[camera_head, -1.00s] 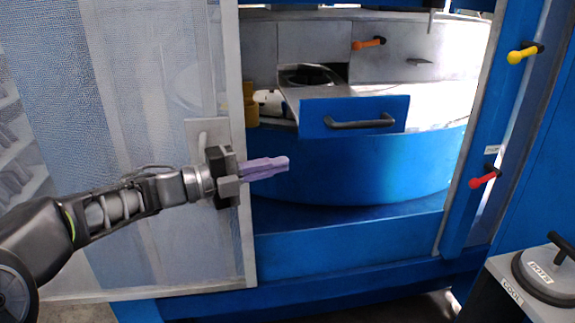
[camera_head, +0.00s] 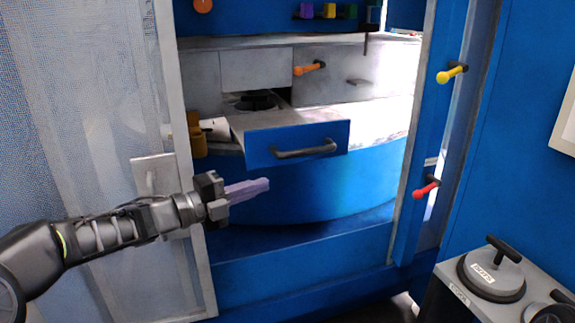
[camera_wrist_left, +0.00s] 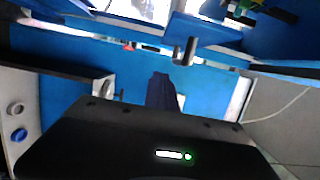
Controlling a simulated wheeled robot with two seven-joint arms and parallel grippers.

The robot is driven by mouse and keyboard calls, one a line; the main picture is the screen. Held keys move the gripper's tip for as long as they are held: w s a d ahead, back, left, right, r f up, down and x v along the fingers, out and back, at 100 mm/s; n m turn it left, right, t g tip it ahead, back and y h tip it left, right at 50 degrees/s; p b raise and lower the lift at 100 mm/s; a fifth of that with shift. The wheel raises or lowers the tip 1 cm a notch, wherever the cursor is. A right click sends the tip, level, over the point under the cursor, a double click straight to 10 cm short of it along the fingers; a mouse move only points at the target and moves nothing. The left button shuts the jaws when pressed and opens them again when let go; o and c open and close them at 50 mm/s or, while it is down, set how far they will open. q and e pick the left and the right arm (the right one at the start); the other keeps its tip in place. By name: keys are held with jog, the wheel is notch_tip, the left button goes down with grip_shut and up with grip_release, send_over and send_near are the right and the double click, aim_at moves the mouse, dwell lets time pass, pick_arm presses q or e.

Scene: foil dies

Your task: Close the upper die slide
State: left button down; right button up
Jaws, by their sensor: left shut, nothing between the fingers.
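The die slide is a drawer with a blue front (camera_head: 262,152) and a dark grey bar handle (camera_head: 305,149). It stands pulled out from the machine, with its flat grey top and a round dark part (camera_head: 256,103) behind the front. My left gripper (camera_head: 265,185) is shut and empty, its lilac fingers pointing right, below the drawer front and apart from it. In the left wrist view the shut fingers (camera_wrist_left: 162,92) show near the middle, with the handle (camera_wrist_left: 185,50) just beyond. My right gripper is not in view.
A mesh door panel (camera_head: 80,130) stands at the left, behind my left arm. Yellow (camera_head: 452,73) and red (camera_head: 426,189) knobs sit on the right blue post, an orange lever (camera_head: 310,68) inside. A round lidded piece (camera_head: 491,272) rests on the bench at lower right.

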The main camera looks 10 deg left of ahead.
pick_arm(q)
jog(key=shift+d, duration=0.1)
jog(key=w+d+p, duration=0.4)
jog(key=w, duration=0.6)
jog(key=shift+w+d+p, duration=0.3)
jog(key=shift+p, duration=0.1)
